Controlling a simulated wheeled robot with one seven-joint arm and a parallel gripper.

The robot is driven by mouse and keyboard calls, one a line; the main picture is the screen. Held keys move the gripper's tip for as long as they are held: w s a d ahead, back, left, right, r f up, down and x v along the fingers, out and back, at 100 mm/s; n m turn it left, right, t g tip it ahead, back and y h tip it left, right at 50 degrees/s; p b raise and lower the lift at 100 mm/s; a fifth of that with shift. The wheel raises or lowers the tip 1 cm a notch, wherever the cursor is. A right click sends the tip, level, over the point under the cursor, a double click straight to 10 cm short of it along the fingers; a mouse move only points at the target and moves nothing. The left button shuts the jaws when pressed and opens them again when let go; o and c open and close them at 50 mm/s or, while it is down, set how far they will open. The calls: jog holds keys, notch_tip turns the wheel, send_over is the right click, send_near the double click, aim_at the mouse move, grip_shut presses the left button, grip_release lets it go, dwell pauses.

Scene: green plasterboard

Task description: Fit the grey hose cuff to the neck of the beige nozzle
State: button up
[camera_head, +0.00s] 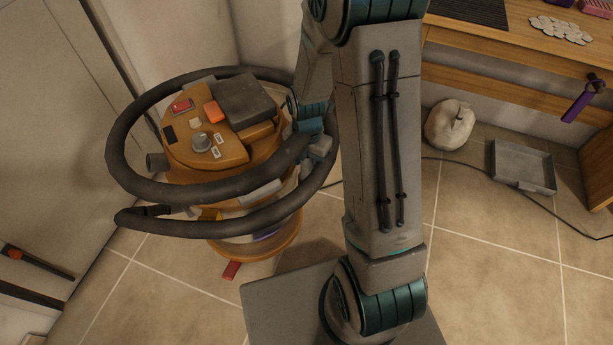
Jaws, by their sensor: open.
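An orange drum vacuum (235,150) stands on the tiled floor at left, with a thick dark hose (150,192) looped around it. A light grey sleeve-like piece (262,192), possibly the grey hose cuff, shows between the hose loops at the vacuum's front right. I cannot make out the beige nozzle or its neck for certain. My gripper (316,150) is open at the vacuum's right side, close to the hose. My arm and the hose partly hide its fingers, and I cannot tell whether it touches the hose.
A wooden desk (500,50) stands at upper right. A crumpled pale bag (449,125) and a grey tray (522,166) lie on the floor below it, near a thin black cable (490,171). A red piece (231,270) lies before the vacuum.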

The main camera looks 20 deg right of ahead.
grip_shut()
jog(key=shift+r, duration=0.15)
